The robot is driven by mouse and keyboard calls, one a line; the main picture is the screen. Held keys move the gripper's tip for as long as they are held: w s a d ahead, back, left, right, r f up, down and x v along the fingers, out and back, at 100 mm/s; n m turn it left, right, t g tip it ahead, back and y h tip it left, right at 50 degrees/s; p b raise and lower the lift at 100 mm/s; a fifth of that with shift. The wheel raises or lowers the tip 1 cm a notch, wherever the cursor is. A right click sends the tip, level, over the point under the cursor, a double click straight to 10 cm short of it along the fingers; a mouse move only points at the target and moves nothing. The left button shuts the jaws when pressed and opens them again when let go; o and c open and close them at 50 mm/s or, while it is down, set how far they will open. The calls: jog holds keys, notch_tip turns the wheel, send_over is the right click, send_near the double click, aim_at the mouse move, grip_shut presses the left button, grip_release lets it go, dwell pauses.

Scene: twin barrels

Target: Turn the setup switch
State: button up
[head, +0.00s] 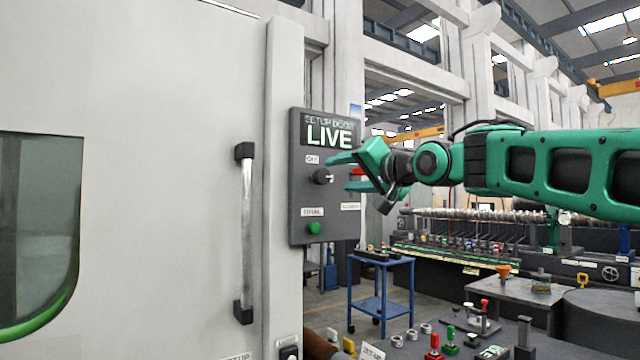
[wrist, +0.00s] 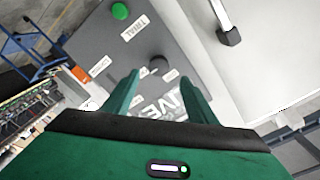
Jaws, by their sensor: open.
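The grey control panel (head: 303,228) has a display reading "LIVE" (head: 329,136) under smaller text that seems to say "SETUP DOOR". Below it is a dark rotary switch (head: 321,177) with a light mark toward its right side; a small label sits above it. My green gripper (head: 341,175) reaches in from the right, open, its fingertips close to the switch. In the wrist view, my gripper (wrist: 158,77) has its fingers on either side of the dark switch knob (wrist: 158,63), with nothing held. I cannot tell whether they touch it.
A green button (head: 314,228) labelled "TRIAL" is lower on the panel. The machine door's vertical handle (head: 245,235) stands to the left. A blue cart (head: 381,297) stands behind. A bench with red and green fixtures (head: 434,347) is at lower right.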

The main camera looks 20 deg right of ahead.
aim_at(324, 177)
jog(key=x, duration=1)
jog(key=shift+d+f, duration=0.1)
jog(key=shift+f, duration=0.1)
jog(key=c, duration=1)
